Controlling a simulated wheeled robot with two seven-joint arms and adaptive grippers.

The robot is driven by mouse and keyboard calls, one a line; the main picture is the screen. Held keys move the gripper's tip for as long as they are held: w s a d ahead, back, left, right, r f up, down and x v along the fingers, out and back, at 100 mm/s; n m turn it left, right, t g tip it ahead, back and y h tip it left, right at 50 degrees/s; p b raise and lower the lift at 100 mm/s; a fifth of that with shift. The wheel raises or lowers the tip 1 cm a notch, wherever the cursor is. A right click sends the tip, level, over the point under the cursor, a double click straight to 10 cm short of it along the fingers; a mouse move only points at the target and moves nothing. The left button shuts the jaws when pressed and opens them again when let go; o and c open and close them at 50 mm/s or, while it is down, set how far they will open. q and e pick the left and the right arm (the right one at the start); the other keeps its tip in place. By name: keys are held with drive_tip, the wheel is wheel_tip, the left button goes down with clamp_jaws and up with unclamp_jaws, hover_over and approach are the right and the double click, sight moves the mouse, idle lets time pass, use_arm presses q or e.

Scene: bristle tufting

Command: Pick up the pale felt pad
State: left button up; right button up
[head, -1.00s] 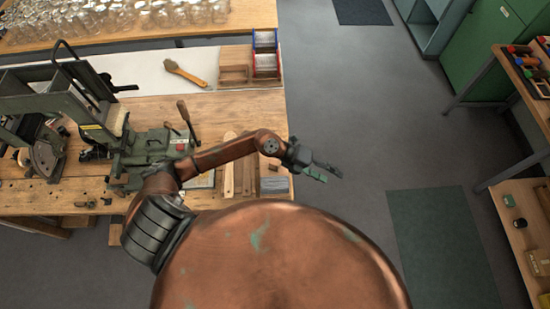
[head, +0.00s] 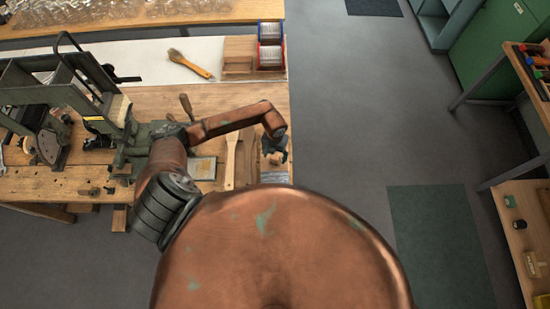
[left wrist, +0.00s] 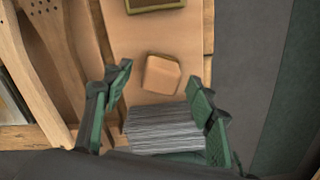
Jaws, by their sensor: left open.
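A small pale tan pad with rounded corners (left wrist: 161,74) lies on a tan strip in the left wrist view; it looks like the felt pad, though I cannot be sure of its material. My left gripper (left wrist: 160,82) is open and empty, pointing down, with one green finger on each side of the picture. The pad shows between and just beyond the fingertips. In the head view my left gripper (head: 275,154) is over the right end of the bench, and the pad cannot be made out there. My right gripper is not in view.
A grey ridged stack (left wrist: 165,128) lies between the fingers, nearer the wrist. A dark-framed block (left wrist: 155,5) is beyond the pad. Wooden paddles (left wrist: 70,50) lie to the left. The bench edge drops to floor on the right. A brush (head: 190,64) and spools (head: 270,45) are farther back.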

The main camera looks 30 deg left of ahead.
use_arm(q)
drive_tip(key=shift+f, duration=0.7)
drive_tip(key=shift+c, duration=0.4)
drive_tip(key=c, duration=1.3)
drive_tip(key=shift+r, duration=0.15)
drive_tip(key=shift+r, duration=0.25)
wheel_tip(320, 180, up, 2)
drive_tip(key=shift+w+r+b, duration=0.1)
drive_tip(key=shift+r+b, duration=0.1)
drive_tip(key=shift+b, duration=0.5)
drive_tip(key=s+a+r+b, duration=0.1)
drive_tip(key=s+r, duration=0.2)
drive_tip(key=s, duration=0.1)
drive_tip(key=s+a+r, duration=0.2)
drive_tip(key=s+r, duration=0.1)
drive_tip(key=s, duration=0.2)
drive_tip(key=s+a+r+b, duration=0.1)
drive_tip(key=s+a+r, duration=0.1)
drive_tip(key=s+r, duration=0.2)
drive_tip(key=shift+s+b, duration=0.15)
drive_tip(key=shift+b, duration=0.2)
